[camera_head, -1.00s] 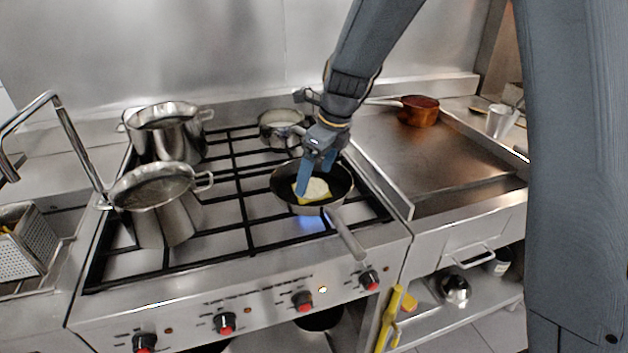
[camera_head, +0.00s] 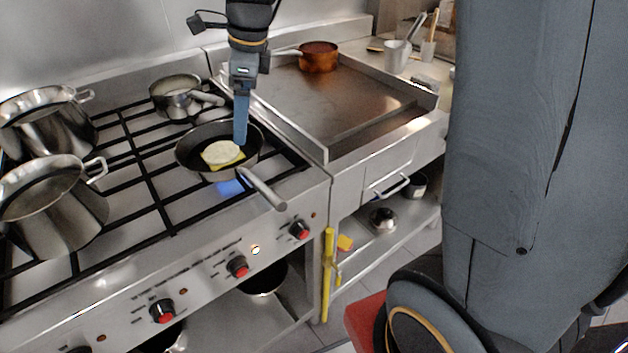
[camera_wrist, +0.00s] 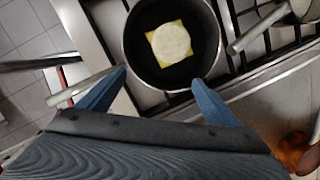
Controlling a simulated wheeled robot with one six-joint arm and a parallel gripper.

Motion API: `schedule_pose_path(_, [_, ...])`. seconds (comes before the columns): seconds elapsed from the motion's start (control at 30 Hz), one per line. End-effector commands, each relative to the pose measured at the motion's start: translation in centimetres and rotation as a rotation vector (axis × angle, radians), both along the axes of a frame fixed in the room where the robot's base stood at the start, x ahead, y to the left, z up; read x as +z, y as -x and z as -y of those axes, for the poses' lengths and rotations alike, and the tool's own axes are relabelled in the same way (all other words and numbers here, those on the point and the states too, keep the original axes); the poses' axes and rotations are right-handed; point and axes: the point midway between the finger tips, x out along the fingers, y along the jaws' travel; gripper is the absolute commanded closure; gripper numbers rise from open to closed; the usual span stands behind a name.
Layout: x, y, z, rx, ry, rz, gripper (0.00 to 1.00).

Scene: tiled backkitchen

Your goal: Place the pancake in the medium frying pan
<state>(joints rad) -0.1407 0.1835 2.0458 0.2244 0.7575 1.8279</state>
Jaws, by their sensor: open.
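The pancake (camera_head: 222,151), pale and round, lies on a yellow square inside the dark frying pan (camera_head: 187,157) on the stove. In the wrist view the pancake (camera_wrist: 171,41) and its yellow square sit in the middle of the pan (camera_wrist: 150,76). My gripper (camera_head: 240,139) is at the right side of the pan in the head view, apart from the pancake. In the wrist view my gripper (camera_wrist: 158,80) has its two blue fingers wide apart with nothing between them, and the pancake is beyond the tips.
A small saucepan (camera_head: 176,88) stands behind the pan. Two large steel pots (camera_head: 45,130) (camera_head: 50,212) stand at the left. A griddle (camera_head: 335,100) with a copper pan (camera_head: 318,58) lies to the right. The pan's handle (camera_head: 262,190) points to the front right.

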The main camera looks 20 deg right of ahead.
Motion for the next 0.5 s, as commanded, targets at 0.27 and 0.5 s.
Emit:
schedule_pose_path(0.27, [-4.7,6.3,5.2,0.670,0.168,0.066,0.15])
schedule_pose_path(0.5, [-8.1,12.2,8.6,1.257,0.267,0.093,0.15])
